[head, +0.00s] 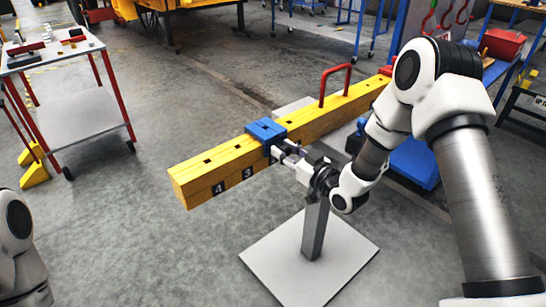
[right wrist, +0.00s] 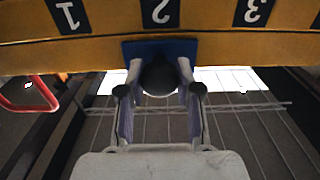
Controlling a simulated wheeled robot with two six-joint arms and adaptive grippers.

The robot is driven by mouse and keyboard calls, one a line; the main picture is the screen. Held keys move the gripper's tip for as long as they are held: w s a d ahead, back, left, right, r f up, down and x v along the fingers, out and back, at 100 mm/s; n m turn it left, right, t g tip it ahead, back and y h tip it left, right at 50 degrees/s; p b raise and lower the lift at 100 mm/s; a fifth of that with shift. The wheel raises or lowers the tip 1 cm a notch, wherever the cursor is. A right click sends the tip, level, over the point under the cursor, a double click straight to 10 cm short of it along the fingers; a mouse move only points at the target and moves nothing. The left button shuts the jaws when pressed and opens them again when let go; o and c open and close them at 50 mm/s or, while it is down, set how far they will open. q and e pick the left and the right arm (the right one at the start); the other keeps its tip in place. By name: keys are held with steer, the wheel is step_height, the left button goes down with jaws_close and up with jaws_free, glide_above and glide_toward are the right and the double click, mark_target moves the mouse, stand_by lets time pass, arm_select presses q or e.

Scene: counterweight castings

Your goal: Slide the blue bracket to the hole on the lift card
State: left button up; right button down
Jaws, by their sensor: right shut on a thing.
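The blue bracket (head: 265,130) sits over the yellow beam (head: 200,178), which carries the numbers 4 and 3 on its side near the close end. In the right wrist view the bracket (right wrist: 190,47) is below the number 2, between 1 and 3. My right gripper (head: 286,149) is at the bracket's near side. In the right wrist view its fingers (right wrist: 160,85) are closed around a dark round knob in front of the bracket. The hole under the bracket is hidden. I cannot make out a lift card. My left gripper is out of view.
A red handle (head: 335,84) stands on the beam beyond the bracket. The beam's top has dark square holes. A grey post (head: 315,230) rises from a pale base plate (head: 285,265) below. A cart (head: 85,115) with red legs stands at the left.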

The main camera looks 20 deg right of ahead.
steer(key=shift+a, duration=0.1)
steer(key=c, duration=0.8)
jaws_free()
steer(key=shift+s, duration=0.1)
steer(key=v, duration=1.1)
steer(key=shift+s, duration=0.4)
